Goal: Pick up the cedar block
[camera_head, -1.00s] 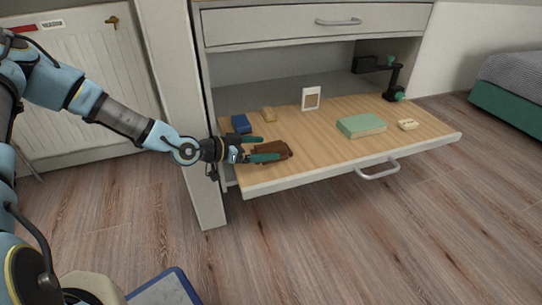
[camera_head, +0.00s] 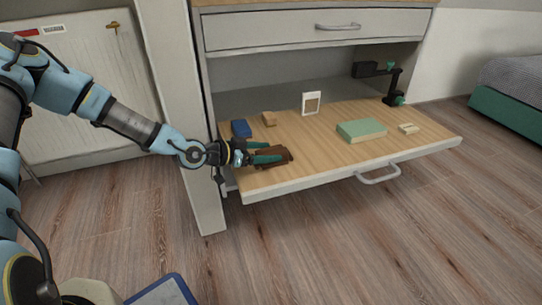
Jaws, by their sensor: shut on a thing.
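My gripper (camera_head: 268,153) is at the left front part of the pull-out wooden shelf, reaching in from the left. Its green-tipped fingers are shut on a reddish-brown block, which I take to be the cedar block (camera_head: 283,156). The fingers hide part of the block. It is low over the board, and I cannot tell whether its underside touches the wood.
The pull-out shelf (camera_head: 320,166) also holds a blue block (camera_head: 241,128), a small tan block (camera_head: 269,118), a white-framed card (camera_head: 311,103), a green book (camera_head: 361,130), a small cream piece (camera_head: 408,128) and a dark clamp-like stand (camera_head: 393,88). A drawer (camera_head: 300,34) is above. The shelf's middle front is clear.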

